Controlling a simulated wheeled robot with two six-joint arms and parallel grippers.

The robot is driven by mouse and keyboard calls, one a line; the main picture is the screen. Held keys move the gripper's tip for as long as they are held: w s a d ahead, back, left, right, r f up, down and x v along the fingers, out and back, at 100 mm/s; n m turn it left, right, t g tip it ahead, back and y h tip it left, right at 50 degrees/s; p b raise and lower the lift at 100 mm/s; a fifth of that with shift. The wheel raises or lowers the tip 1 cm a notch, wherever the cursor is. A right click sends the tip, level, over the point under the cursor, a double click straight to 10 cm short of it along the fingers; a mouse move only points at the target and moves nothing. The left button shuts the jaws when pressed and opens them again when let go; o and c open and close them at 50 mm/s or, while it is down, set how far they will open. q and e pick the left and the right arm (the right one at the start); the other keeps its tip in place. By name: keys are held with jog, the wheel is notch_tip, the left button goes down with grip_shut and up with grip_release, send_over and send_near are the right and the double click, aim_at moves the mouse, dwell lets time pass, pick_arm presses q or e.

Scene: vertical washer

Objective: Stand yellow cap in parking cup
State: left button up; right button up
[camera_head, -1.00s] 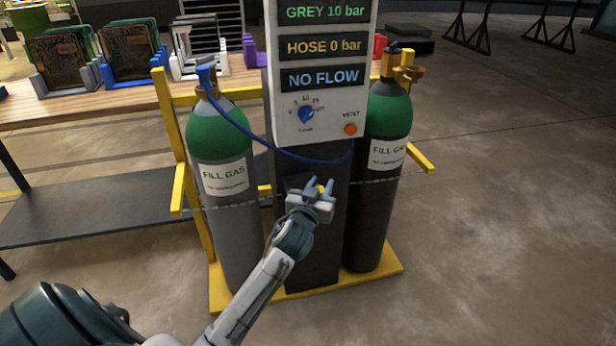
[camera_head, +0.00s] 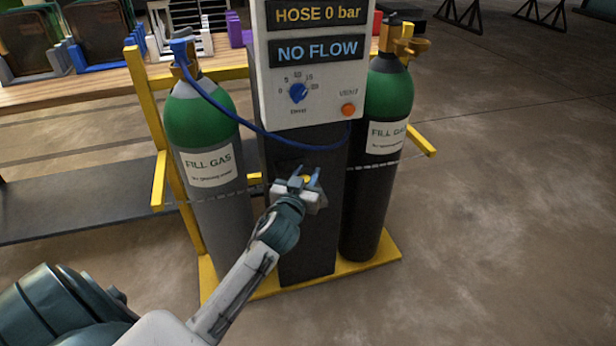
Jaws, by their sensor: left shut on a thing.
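My left gripper (camera_head: 306,180) is in front of the dark column below the panel. Its blue fingers are shut on the small yellow cap (camera_head: 308,181), of which only a little shows between them. The parking cup cannot be made out clearly; a dark shape on the column front beside the gripper is partly hidden by it. I cannot tell whether the cap touches anything there. My right gripper is not in view.
A grey cylinder (camera_head: 215,205) stands left of the column and a black cylinder (camera_head: 372,190) right. A blue hose (camera_head: 240,125) droops across the column above the gripper. The panel (camera_head: 315,85) reads NO FLOW. A yellow frame (camera_head: 375,262) surrounds the base. Floor to the right is clear.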

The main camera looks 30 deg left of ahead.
pick_arm(q)
jog(key=shift+f, duration=0.15)
jog(key=o, duration=1)
jog(key=shift+c, duration=0.2)
